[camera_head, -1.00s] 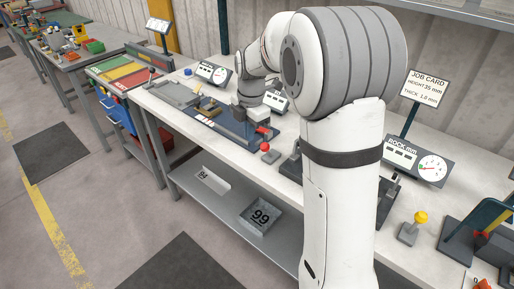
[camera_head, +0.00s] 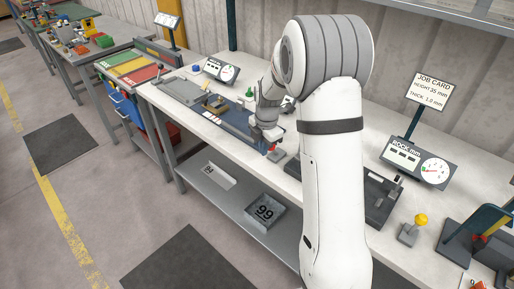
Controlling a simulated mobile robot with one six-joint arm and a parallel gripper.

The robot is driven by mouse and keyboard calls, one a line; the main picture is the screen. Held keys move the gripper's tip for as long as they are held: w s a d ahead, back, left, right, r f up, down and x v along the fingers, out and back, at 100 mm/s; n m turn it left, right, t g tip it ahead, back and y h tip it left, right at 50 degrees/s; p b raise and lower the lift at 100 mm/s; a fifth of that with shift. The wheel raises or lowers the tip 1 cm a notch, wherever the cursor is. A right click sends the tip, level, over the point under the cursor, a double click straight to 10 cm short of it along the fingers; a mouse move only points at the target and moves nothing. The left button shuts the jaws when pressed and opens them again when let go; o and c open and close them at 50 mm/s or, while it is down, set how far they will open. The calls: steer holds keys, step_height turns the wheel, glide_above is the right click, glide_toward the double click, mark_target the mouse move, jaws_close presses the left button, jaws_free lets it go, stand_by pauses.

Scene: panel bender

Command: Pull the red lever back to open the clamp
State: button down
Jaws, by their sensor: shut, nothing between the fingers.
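My gripper (camera_head: 268,138) is at the front edge of the clamp station on the workbench, pointing down and small in view. It is shut and looks empty. A small red knob (camera_head: 272,147) shows right at its fingertips; I cannot tell whether they touch. A grey base (camera_head: 278,155) sits just below the knob. The other red part beside the station's white block is hidden behind my gripper and wrist, so I cannot tell how the clamp stands. The dark blue station plate (camera_head: 234,121) lies to the left of my gripper.
A gauge display (camera_head: 220,71) stands behind the station. A yellow-knobbed lever (camera_head: 421,219) and a second gauge display (camera_head: 415,160) stand to the right. A job card (camera_head: 431,91) is behind them.

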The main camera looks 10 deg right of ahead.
steer(key=shift+d, duration=0.1)
steer(key=shift+a, duration=0.25)
steer(key=shift+w+d+r, duration=0.2)
steer(key=shift+d+r, duration=0.05)
steer(key=shift+d, duration=0.1)
